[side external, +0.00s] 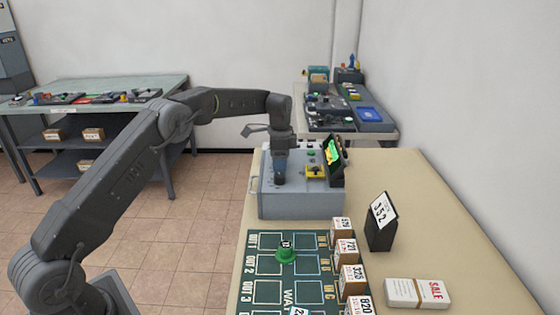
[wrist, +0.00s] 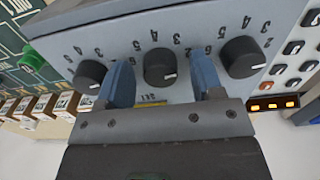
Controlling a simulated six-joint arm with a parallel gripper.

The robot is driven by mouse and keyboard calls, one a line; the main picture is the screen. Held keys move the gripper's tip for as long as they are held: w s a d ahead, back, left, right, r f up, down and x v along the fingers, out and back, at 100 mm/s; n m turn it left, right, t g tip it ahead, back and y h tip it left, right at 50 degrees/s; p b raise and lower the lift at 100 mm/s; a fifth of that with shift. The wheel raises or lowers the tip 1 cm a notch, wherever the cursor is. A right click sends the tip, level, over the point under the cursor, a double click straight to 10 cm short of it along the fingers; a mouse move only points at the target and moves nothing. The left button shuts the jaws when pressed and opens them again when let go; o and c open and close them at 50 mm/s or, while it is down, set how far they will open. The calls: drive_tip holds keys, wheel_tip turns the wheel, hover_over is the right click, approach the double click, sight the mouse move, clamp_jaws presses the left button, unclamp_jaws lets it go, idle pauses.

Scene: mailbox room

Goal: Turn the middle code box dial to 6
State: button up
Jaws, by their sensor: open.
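The grey code box (side external: 290,203) stands on the table, and its face fills much of the wrist view (wrist: 200,28). Three black dials sit in a row there, each with a white pointer mark and digits around it. The middle dial (wrist: 159,66) lies between the two blue fingers of my gripper (wrist: 163,82); the fingers stand apart on either side of it, with no clear contact. The other dials, one at the left (wrist: 90,75) and one at the right (wrist: 242,57), are outside the fingers.
A green mat (side external: 262,293) with a green stamp-like piece (side external: 285,254), several numbered boxes (side external: 345,252) and a black card stand (side external: 382,222) are in front. The table's right side is mostly bare.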

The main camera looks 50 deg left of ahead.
drive_tip(key=c, duration=0.9)
